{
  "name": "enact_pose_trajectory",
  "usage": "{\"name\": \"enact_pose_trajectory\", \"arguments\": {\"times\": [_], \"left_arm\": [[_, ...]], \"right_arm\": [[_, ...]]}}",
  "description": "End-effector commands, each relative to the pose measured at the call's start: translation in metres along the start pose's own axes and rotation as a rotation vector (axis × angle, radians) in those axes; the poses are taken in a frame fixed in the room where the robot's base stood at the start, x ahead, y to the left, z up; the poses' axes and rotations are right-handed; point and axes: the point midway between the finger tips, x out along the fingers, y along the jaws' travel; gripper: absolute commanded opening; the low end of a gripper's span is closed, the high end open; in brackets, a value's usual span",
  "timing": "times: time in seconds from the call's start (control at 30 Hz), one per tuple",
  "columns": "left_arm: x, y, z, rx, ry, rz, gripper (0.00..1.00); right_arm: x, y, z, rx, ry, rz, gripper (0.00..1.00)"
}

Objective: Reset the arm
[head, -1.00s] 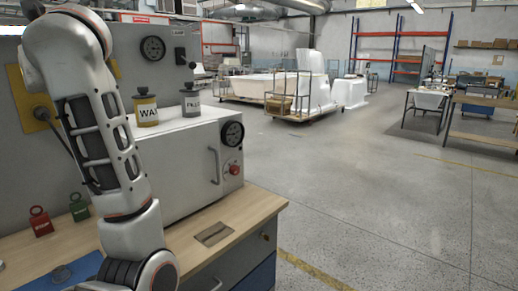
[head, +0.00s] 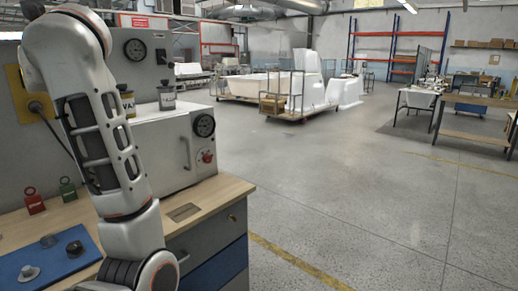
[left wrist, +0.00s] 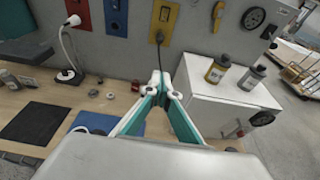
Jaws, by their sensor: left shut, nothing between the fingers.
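My left arm (head: 95,140) is raised and bent in the head view, in front of the workbench. Its gripper is outside that view. In the left wrist view my left gripper (left wrist: 160,82) has its teal-sided fingers brought together at the tips, empty, above the bench and pointing towards the grey back panel. My right arm and right gripper are in neither view.
A lamp (left wrist: 67,45) stands left. Open concrete floor (head: 350,190) lies right.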

Motion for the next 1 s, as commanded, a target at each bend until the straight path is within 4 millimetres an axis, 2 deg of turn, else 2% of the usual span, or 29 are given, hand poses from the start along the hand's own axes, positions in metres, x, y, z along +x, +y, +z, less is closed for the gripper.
{"name": "enact_pose_trajectory", "arguments": {"times": [0.1, 0.3, 0.47, 0.57, 0.67, 0.77, 0.83, 0.97, 1.0], "left_arm": [[0.015, 0.018, -0.018, 0.074, -0.020, 0.118, 0.00], [0.029, 0.052, -0.042, 0.247, -0.093, 0.352, 0.00], [0.028, 0.074, -0.059, 0.463, -0.199, 0.562, 0.00], [0.021, 0.078, -0.069, 0.654, -0.300, 0.699, 0.00], [0.009, 0.067, -0.080, 0.866, -0.423, 0.809, 0.00], [-0.004, 0.043, -0.098, 1.092, -0.560, 0.883, 0.00], [-0.013, 0.020, -0.117, 1.256, -0.662, 0.912, 0.00], [-0.027, -0.030, -0.172, 1.570, -0.864, 0.911, 0.00], [-0.030, -0.045, -0.194, 1.669, -0.927, 0.897, 0.00]], "right_arm": [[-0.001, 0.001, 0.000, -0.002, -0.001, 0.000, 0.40], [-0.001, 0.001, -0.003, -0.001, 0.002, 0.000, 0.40], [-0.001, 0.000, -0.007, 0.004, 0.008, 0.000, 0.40], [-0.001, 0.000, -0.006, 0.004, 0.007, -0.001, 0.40], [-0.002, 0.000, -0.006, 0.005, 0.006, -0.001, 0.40], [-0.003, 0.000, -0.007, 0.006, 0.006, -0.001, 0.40], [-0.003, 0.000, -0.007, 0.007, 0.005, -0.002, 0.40], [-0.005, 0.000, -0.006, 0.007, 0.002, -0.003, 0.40], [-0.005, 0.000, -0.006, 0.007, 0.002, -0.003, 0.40]]}}
